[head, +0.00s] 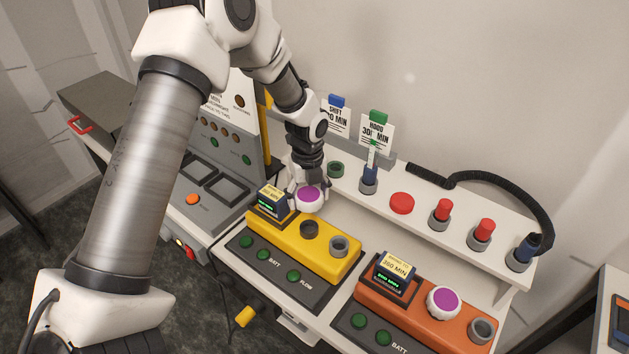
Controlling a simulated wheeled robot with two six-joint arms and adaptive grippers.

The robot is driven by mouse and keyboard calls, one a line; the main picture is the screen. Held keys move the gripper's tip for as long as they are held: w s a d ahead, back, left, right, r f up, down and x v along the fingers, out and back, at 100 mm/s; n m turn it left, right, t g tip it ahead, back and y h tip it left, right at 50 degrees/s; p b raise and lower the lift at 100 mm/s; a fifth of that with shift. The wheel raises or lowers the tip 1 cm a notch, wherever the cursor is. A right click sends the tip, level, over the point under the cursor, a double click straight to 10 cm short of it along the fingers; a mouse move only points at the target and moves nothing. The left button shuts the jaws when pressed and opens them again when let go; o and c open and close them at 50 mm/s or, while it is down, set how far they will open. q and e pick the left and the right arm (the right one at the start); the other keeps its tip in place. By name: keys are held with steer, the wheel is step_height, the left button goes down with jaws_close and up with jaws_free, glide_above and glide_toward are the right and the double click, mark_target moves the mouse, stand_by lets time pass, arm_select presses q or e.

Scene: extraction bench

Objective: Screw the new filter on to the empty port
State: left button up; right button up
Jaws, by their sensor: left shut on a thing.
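My left gripper (308,190) comes down from above and is shut on a white filter with a purple top (309,197). The filter appears just behind the yellow unit's dark round port (309,229) in the picture; its height above the unit is hard to tell. That port is bare. The yellow unit (277,225) also has a grey ringed fitting (339,245) to the right of the port. A like purple-topped white filter (444,301) sits on the orange unit (413,309). My right gripper is not in view.
A shelf behind holds a green ring (336,169), a red disc (402,203), red-topped pegs (441,213) and a black hose (500,185). Display blocks stand on the yellow (271,202) and orange (396,272) units. A grey control panel (205,185) stands left.

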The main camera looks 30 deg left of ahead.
arm_select(q)
steer(key=shift+s+d+r, duration=0.2)
steer(key=shift+s+r, duration=0.05)
steer(key=shift+s, duration=0.1)
steer(key=shift+w, duration=0.1)
steer(key=shift+w+a+f+b, duration=0.1)
steer(key=shift+f+b, duration=0.6)
steer(key=shift+f, duration=0.85)
steer(key=shift+w+f+b, duration=0.1)
steer(key=shift+f+b, duration=0.6)
steer(key=shift+f, duration=0.85)
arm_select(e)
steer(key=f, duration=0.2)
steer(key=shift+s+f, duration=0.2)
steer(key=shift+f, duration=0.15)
arm_select(q)
steer(key=shift+s+r+p, duration=0.1)
steer(key=shift+p, duration=0.4)
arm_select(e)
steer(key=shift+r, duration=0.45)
arm_select(q)
steer(key=shift+f+b, duration=0.85)
steer(key=shift+f, duration=0.5)
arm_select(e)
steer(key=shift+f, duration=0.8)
